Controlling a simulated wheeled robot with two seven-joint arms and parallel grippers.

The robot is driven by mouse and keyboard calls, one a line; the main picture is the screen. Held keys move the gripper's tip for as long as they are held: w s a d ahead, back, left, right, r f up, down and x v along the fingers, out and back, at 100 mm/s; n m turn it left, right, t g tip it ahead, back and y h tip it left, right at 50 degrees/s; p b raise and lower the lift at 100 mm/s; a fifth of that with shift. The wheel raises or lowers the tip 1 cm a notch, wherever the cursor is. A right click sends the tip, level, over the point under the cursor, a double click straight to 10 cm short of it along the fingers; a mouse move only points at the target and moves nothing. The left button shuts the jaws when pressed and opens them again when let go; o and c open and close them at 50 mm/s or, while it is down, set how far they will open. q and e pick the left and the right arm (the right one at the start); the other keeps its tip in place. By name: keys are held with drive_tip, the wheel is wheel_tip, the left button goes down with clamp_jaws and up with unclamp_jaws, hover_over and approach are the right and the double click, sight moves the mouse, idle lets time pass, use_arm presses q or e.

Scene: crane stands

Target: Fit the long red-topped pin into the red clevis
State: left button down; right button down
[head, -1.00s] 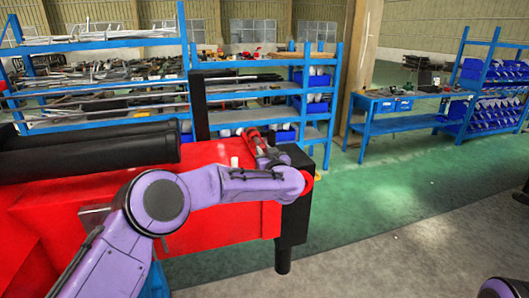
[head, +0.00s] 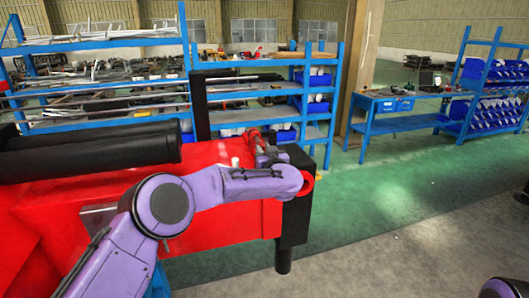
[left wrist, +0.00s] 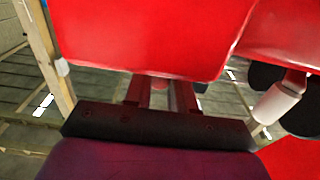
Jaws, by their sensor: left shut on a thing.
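My left gripper (head: 264,150) is at the far right end of the red machine body (head: 225,208), beyond my purple forearm. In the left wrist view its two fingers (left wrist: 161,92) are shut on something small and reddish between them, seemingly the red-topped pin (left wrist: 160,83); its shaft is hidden. A red part (head: 252,136) shows just beyond the gripper in the head view; I cannot tell whether it is the clevis. A large red surface (left wrist: 150,35) lies close past the fingers in the left wrist view. How the pin sits relative to the clevis cannot be seen.
A white peg (head: 235,162) stands on the red body beside the gripper. A black block (head: 294,215) closes the right end. Blue shelves (head: 335,110) stand behind; the green floor (head: 400,185) is open.

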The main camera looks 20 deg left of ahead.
sight(259, 140)
use_arm(q)
drive_tip(key=shift+p+x, duration=0.35)
drive_tip(key=shift+x, duration=1.25)
idle(1.1)
drive_tip(key=shift+x, duration=1.1)
idle(0.4)
drive_tip(key=shift+a+r, duration=0.1)
drive_tip(key=shift+r, duration=0.1)
drive_tip(key=c, duration=0.9)
unclamp_jaws()
drive_tip(key=shift+r, duration=0.1)
drive_tip(key=shift+o, duration=0.2)
drive_tip(key=shift+r, duration=0.1)
drive_tip(key=shift+s+d+p, duration=0.2)
drive_tip(key=shift+d+p, duration=0.1)
drive_tip(key=shift+p, duration=0.05)
drive_tip(key=shift+s+d+f+p, duration=0.2)
drive_tip(key=shift+s+d+p, duration=0.1)
drive_tip(key=shift+s+p, duration=0.25)
drive_tip(key=shift+p+v, duration=0.4)
drive_tip(key=shift+v, duration=1.1)
drive_tip(key=shift+w+f, duration=0.1)
drive_tip(key=shift+f, duration=0.1)
